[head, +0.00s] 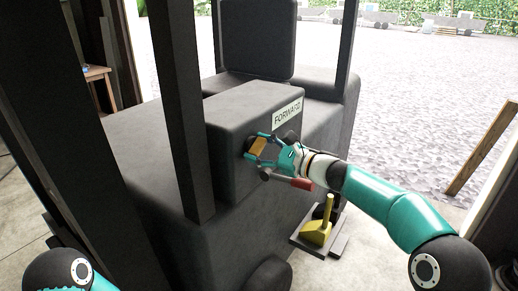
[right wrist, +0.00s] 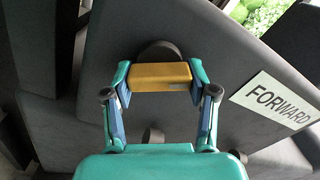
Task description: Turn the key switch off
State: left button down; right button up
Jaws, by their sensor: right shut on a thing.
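The key switch has an orange-yellow key grip (head: 258,146) on the side face of a dark grey console (head: 230,103). In the right wrist view the key grip (right wrist: 160,75) lies as a bar across the picture, in front of a dark round base (right wrist: 158,50). My right gripper (head: 262,147) is shut on the key grip; in the right wrist view its two fingers (right wrist: 160,80) press on the bar's left and right ends. My left gripper is not in view; only part of my left arm shows at the bottom left of the head view.
A "FORWARD" label (head: 287,111) is on the console near the key switch. A yellow pedal-like part (head: 317,233) stands on a grey plate below my right arm. Dark upright posts (head: 178,110) rise left of the console. Open gravel lies at the right.

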jog(key=shift+f+n+b, duration=0.2)
jog(key=shift+n+b, duration=0.5)
jog(key=shift+b, duration=0.4)
jog(key=n+b, duration=0.3)
jog(key=shift+b, duration=0.4)
jog(key=n+b, duration=0.2)
jog(key=n, duration=0.1)
jog(key=shift+w+n+b, duration=0.1)
jog(key=shift+n+b, duration=0.3)
jog(key=shift+r+n+b, duration=0.1)
jog(key=shift+n+b, duration=0.9)
jog(key=shift+n, duration=0.9)
jog(key=shift+a, duration=0.1)
jog(key=o, duration=0.9)
jog(key=shift+o, duration=1.3)
jog(key=shift+r, duration=0.15)
